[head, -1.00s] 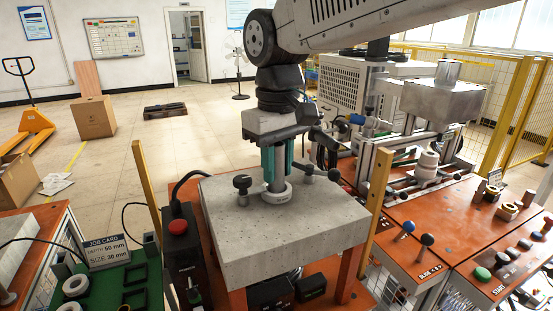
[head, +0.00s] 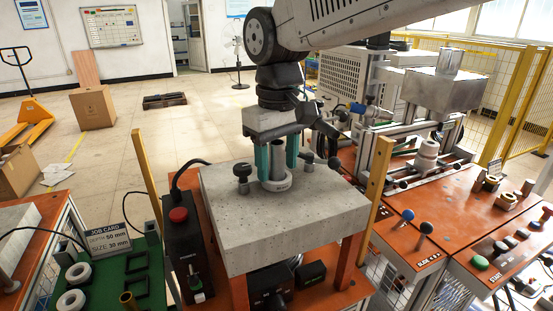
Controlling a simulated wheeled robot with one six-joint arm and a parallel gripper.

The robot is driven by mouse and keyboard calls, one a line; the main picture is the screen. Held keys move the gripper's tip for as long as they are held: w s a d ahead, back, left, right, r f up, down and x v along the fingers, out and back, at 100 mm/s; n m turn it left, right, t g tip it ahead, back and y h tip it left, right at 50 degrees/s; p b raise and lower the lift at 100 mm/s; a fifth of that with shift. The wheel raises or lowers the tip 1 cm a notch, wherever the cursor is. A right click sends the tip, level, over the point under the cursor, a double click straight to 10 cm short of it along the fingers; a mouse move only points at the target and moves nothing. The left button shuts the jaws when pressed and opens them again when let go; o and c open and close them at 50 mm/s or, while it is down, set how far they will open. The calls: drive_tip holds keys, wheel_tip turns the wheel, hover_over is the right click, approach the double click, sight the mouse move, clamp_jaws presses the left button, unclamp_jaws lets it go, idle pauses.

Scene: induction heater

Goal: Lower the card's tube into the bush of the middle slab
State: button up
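A grey metal tube (head: 278,161) stands upright in the white bush (head: 276,185) on top of the concrete-like middle slab (head: 325,212). Its lower end is hidden inside the bush. My gripper (head: 277,161) is right above the slab, its two teal fingers either side of the tube. The fingers are spread, with a gap to the tube, so it is open. The job card (head: 108,241) on the left bench reads depth 50 mm, size 30 mm.
Black-knobbed clamps (head: 243,172) stand beside the bush, close to my fingers. A control box with a red button (head: 178,214) is left of the slab. Yellow posts (head: 376,200) flank it. The left green bench holds white rings (head: 77,271) and a brass tube (head: 127,299).

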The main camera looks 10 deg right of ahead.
wheel_tip(320, 180, up, 8)
idle(0.5)
drive_tip(key=shift+f, duration=0.1)
drive_tip(key=shift+m, duration=0.3)
drive_tip(key=f, duration=0.1)
drive_tip(key=s+d+f, duration=0.2)
drive_tip(key=shift+s+f, duration=0.15)
drive_tip(key=shift+f, duration=0.25)
drive_tip(key=s+d+f+m, duration=0.3)
drive_tip(key=s+d+f, duration=0.1)
drive_tip(key=s+d, duration=0.4)
drive_tip(key=s+d+f+m+t, duration=0.1)
drive_tip(key=s+d+f+m, duration=0.2)
drive_tip(key=s+d, duration=0.6)
wheel_tip(320, 180, down, 2)
drive_tip(key=shift+d+f, duration=0.2)
drive_tip(key=shift+d, duration=0.5)
